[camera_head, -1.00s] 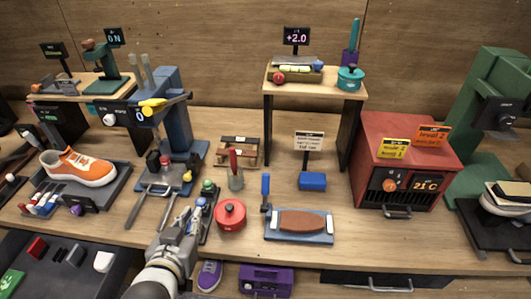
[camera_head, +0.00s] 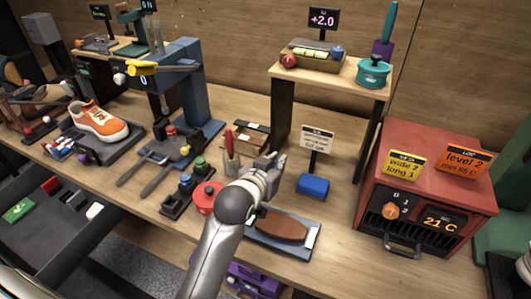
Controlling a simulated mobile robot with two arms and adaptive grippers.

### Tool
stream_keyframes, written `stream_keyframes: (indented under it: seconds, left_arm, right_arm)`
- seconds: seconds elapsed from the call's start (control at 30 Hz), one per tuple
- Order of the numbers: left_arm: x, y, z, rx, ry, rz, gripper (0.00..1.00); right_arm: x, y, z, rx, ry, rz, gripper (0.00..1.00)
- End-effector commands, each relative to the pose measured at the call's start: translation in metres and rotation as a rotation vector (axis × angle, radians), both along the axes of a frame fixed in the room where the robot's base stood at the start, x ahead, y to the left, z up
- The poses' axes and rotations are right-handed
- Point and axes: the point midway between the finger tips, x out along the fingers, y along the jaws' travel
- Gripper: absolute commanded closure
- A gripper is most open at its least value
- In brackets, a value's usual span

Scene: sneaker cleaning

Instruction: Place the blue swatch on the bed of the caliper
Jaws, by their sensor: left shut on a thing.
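My left gripper (camera_head: 272,172) is above the bench, near the back left corner of the board with a brown leather piece (camera_head: 284,224). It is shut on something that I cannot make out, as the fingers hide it. I cannot pick out the blue swatch for certain. A blue block (camera_head: 313,186) lies on the bench right of the gripper, in front of a small sign. A blue stand with a yellow lever (camera_head: 142,68) and a "0" readout stands at the left; I cannot tell whether it is the caliper. My right gripper is not in view.
A red pot (camera_head: 206,197) and a cup with a red-handled tool (camera_head: 230,160) stand close left of my gripper. A raised shelf (camera_head: 345,76) is behind, a red oven (camera_head: 428,190) at right. An orange sneaker (camera_head: 98,120) is at far left.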

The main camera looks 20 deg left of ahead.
Motion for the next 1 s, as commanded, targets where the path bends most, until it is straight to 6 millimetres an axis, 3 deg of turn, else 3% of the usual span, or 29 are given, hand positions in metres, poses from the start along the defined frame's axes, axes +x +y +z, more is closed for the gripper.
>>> stream_keyframes:
  seconds: [0.4, 1.0]
  left_arm:
    - [0.074, -0.004, -0.037, -0.001, -0.001, -0.001, 1.00]
    - [0.120, -0.005, -0.067, -0.001, 0.000, -0.001, 1.00]
  right_arm:
    - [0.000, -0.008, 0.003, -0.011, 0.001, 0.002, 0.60]
    - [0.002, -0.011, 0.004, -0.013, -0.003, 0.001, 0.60]
